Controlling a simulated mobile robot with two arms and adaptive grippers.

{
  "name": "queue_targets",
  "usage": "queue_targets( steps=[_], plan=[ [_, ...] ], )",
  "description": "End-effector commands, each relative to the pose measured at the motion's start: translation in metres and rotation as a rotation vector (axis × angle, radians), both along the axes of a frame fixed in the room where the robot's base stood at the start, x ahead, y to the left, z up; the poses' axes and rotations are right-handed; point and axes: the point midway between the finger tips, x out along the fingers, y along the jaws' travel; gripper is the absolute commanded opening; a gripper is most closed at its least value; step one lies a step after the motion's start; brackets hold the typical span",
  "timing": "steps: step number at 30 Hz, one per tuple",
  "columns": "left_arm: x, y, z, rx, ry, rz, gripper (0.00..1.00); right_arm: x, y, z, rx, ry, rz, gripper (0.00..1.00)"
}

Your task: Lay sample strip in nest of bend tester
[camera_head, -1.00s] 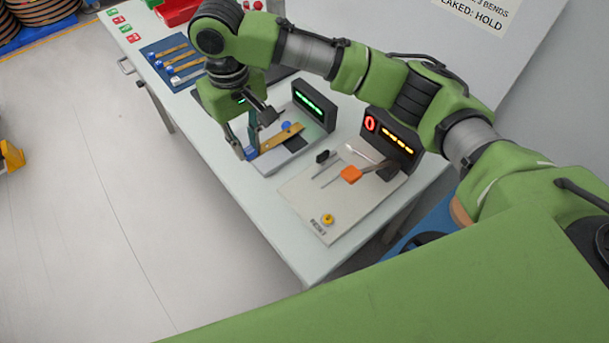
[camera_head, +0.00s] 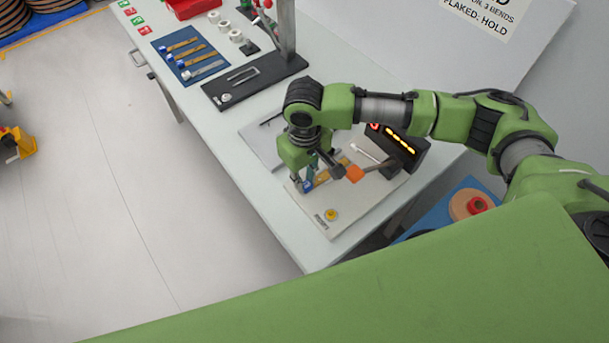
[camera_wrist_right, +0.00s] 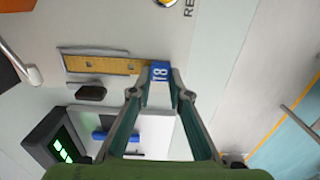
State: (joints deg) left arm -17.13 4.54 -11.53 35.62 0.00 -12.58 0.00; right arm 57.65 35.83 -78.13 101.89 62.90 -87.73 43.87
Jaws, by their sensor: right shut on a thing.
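The bend tester is a cream plate (camera_head: 345,212) with an orange-tipped lever (camera_head: 355,173), a yellow button (camera_head: 331,214) and a dark display box (camera_head: 400,146) with orange bars. My right gripper (camera_head: 304,184) is over its left part, shut on the blue end (camera_wrist_right: 159,73) of the sample strip. The strip (camera_wrist_right: 105,65) is golden, and its blue end reads T8. In the right wrist view it lies lengthwise between grey rails (camera_wrist_right: 92,52) of the nest. I cannot tell whether it touches the nest floor. My left gripper is out of view.
A dark block (camera_wrist_right: 91,93) stands beside the strip. A device with a green display (camera_wrist_right: 62,150) is close to the tester. A blue mat (camera_head: 207,72) with several strips and a black stand (camera_head: 215,93) are farther along the bench. The bench's front strip is clear.

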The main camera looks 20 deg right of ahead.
Motion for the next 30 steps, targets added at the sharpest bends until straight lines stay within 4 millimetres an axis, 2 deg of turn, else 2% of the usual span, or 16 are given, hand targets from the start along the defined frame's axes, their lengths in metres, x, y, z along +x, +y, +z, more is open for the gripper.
queue_targets(
  steps=[9, 10, 11, 12, 23, 26, 30],
  plan=[
    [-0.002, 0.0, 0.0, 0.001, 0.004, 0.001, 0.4, 0.0, 0.0, -0.003, 0.001, 0.001, 0.0, 0.01],
    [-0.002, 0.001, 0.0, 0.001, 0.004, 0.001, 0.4, 0.0, 0.0, -0.003, 0.001, 0.001, 0.0, 0.25],
    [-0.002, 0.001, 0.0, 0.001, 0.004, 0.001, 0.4, 0.0, 0.0, -0.003, 0.001, 0.001, 0.0, 0.33],
    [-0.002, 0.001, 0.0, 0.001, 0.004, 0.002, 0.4, 0.0, 0.0, -0.003, 0.001, 0.001, 0.0, 0.34],
    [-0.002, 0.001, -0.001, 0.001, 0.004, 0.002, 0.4, 0.001, 0.0, 0.001, 0.0, -0.001, 0.001, 0.34],
    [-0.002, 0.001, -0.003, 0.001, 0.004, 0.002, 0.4, 0.001, 0.001, 0.01, 0.002, -0.002, 0.0, 0.34],
    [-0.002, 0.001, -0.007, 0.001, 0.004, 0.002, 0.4, 0.001, 0.001, 0.037, 0.002, -0.003, 0.001, 0.34]
  ],
)
